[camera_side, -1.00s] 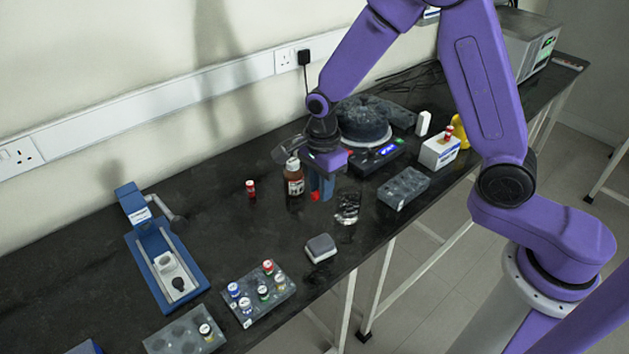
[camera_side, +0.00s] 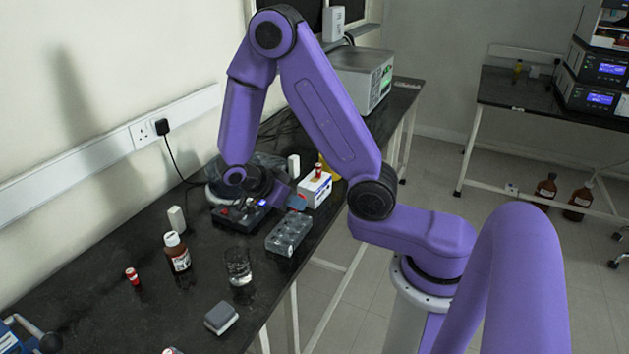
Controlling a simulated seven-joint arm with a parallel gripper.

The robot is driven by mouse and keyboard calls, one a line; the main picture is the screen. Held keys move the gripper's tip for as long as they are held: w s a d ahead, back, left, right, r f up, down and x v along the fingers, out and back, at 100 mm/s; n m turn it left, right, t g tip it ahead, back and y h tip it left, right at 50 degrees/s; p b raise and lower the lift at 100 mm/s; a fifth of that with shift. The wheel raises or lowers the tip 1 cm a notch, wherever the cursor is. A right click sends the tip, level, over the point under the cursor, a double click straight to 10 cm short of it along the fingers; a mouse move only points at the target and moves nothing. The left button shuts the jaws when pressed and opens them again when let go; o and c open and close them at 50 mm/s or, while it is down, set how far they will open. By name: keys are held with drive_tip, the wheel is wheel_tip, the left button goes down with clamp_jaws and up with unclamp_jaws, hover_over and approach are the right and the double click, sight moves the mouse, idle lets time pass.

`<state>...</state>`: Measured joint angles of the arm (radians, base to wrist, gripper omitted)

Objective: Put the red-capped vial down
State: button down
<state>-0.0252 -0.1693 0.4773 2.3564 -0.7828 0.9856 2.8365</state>
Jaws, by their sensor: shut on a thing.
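My gripper (camera_side: 296,203) is beyond the grey rack, at the front edge of the black scale and next to the white box. Its blue fingers point to the right in the picture and are shut. A small bit of red shows at the fingertips, apparently the cap of the red-capped vial (camera_side: 301,196); most of that vial is hidden. Another red-capped vial (camera_side: 132,276) stands on the bench at left. A further one (camera_side: 319,172) stands on top of the white box (camera_side: 315,190).
A grey rack (camera_side: 289,235) stands close in front of my gripper. A glass beaker (camera_side: 238,266), a brown bottle (camera_side: 177,252), a white block (camera_side: 177,218) and a grey-topped block (camera_side: 221,317) stand on the black bench (camera_side: 110,325).

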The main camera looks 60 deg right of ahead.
drive_tip(key=s+d+r+m+g+h, duration=0.1)
drive_tip(key=d+r+g+h, duration=0.3)
drive_tip(key=d, duration=0.4)
drive_tip(key=s+d+r+m+g+h, duration=0.1)
drive_tip(key=s+d+r+g+h, duration=0.15)
drive_tip(key=d+r, duration=0.45)
drive_tip(key=t, duration=0.1)
hover_over(310, 179)
wheel_tip(310, 179, down, 11)
drive_tip(key=shift+a+f+n+h, duration=0.1)
drive_tip(key=shift+f+n+h, duration=0.3)
drive_tip(key=shift+f, duration=1.05)
drive_tip(key=shift+f, duration=0.6)
drive_tip(key=c, duration=1)
unclamp_jaws()
